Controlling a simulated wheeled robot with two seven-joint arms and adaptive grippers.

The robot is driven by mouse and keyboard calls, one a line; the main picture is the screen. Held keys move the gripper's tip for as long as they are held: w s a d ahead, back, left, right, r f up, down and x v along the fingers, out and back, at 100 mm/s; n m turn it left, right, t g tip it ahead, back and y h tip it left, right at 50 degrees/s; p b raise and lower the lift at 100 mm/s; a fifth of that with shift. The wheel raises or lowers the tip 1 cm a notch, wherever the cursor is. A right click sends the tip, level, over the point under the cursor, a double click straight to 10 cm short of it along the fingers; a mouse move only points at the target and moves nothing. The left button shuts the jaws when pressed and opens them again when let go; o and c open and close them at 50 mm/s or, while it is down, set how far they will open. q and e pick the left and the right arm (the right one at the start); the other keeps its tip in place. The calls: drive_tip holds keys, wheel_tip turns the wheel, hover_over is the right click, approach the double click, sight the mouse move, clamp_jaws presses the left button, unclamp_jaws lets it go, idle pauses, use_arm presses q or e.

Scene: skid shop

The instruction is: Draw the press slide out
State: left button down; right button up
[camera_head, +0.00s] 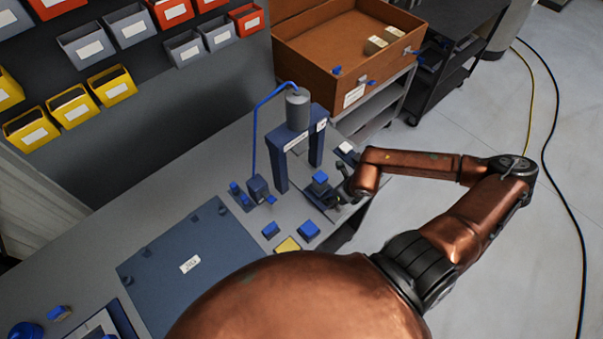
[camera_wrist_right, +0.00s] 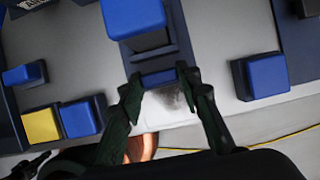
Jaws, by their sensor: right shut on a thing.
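The press (camera_head: 278,171), a dark blue frame with a grey cylinder on top, stands on the grey bench in the head view. Its slide (camera_head: 311,197) lies low at the front of the frame and carries a blue block (camera_head: 320,178). In the right wrist view, the slide (camera_wrist_right: 150,60) runs down from under the blue block (camera_wrist_right: 133,17) to a blue handle bar (camera_wrist_right: 159,78). My right gripper (camera_wrist_right: 161,82) has its fingers on either side of this bar, shut on it. In the head view, the right gripper is small and partly hidden beside the slide. My left gripper is not in view.
Blue blocks (camera_head: 309,229) and a yellow block (camera_head: 287,245) sit on the bench near the press. A blue mat (camera_head: 165,255) lies to the left. A brown crate (camera_head: 345,55) stands behind on a cart. Cables cross the open floor at right.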

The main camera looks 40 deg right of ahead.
drive_tip(key=shift+s+d, duration=0.1)
drive_tip(key=shift+s, duration=0.2)
drive_tip(key=shift+s+d+p, duration=0.15)
drive_tip(key=shift+s+p, duration=1.15)
drive_tip(key=shift+s, duration=0.75)
drive_tip(key=shift+s+p, duration=0.35)
drive_tip(key=shift+p, duration=0.05)
drive_tip(key=o, duration=0.9)
drive_tip(key=shift+o, duration=0.2)
